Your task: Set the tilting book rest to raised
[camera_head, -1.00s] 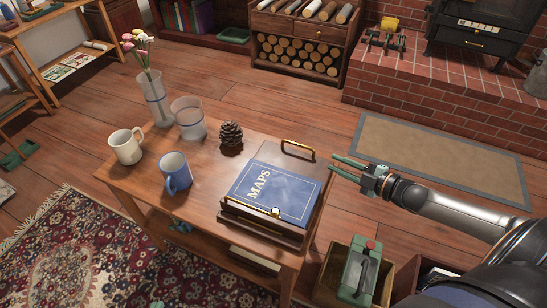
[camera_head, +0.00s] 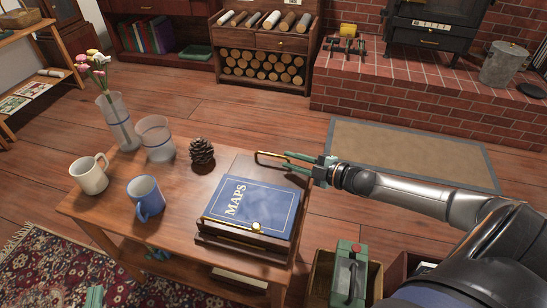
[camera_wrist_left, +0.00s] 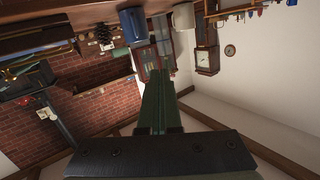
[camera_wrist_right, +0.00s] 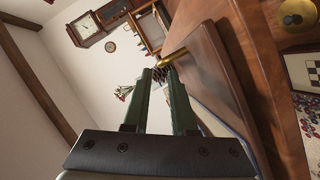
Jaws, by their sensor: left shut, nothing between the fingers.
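The tilting book rest (camera_head: 209,236) is a dark wooden board on the low table, lying low with a blue MAPS book (camera_head: 265,205) on it.
A pinecone (camera_head: 202,151), blue mug (camera_head: 146,197), cream mug (camera_head: 89,175), clear tumbler (camera_head: 156,138) and flower vase (camera_head: 118,122) stand on the table (camera_head: 105,215). A crate with a green object (camera_head: 348,276) is on the floor at right. Floor behind the table is clear.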

